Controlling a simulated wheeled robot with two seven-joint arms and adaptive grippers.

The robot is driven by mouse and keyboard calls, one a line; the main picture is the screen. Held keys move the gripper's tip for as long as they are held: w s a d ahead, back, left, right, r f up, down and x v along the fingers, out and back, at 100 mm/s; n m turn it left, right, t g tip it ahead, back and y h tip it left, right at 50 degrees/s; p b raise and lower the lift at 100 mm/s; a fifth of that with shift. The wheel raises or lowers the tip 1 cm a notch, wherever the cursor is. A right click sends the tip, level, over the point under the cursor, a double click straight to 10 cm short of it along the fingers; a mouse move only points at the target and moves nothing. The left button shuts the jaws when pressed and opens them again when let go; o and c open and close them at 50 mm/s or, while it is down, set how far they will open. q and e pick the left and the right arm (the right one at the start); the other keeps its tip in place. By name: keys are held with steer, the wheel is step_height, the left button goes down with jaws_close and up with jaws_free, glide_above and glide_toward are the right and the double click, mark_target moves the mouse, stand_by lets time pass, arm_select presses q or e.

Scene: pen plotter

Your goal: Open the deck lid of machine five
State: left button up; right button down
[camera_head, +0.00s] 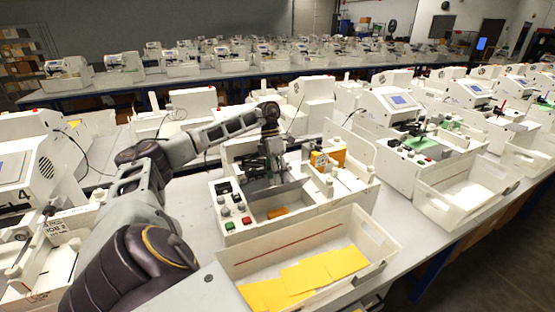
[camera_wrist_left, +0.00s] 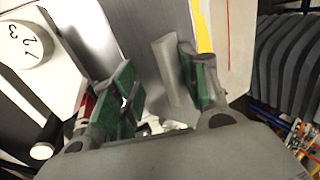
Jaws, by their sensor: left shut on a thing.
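The middle machine (camera_head: 228,212) stands on the bench in front of me; I cannot read a number on it. Its grey deck lid (camera_head: 288,196) shows as a tilted panel under my left gripper (camera_head: 275,172). In the left wrist view, the grey lid (camera_wrist_left: 140,28) runs away between the fingers, with a pale upright handle (camera_wrist_left: 168,68) on it. My left gripper (camera_wrist_left: 160,95) has its green pads on either side of this handle and is shut on it; the lower contact is partly hidden. My right gripper is in neither view.
A white bin (camera_head: 378,232) with yellow sheets (camera_head: 305,277) stands in front of the machine. A machine labelled 4 (camera_head: 28,160) is at the left, and another machine (camera_head: 400,150) with a white bin (camera_head: 465,185) is at the right. A numbered dial (camera_wrist_left: 25,45) shows beside the fingers.

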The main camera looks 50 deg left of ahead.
arm_select(q)
steer(key=v, duration=0.9)
steer(key=shift+r, duration=0.3)
stand_by(0.5)
steer(key=shift+w+a+r, duration=0.15)
steer(key=shift+a+r, duration=0.05)
steer(key=shift+r, duration=0.25)
steer(key=shift+a+r, duration=0.4)
steer(key=shift+r, duration=0.25)
stand_by(0.6)
steer(key=shift+d, duration=0.1)
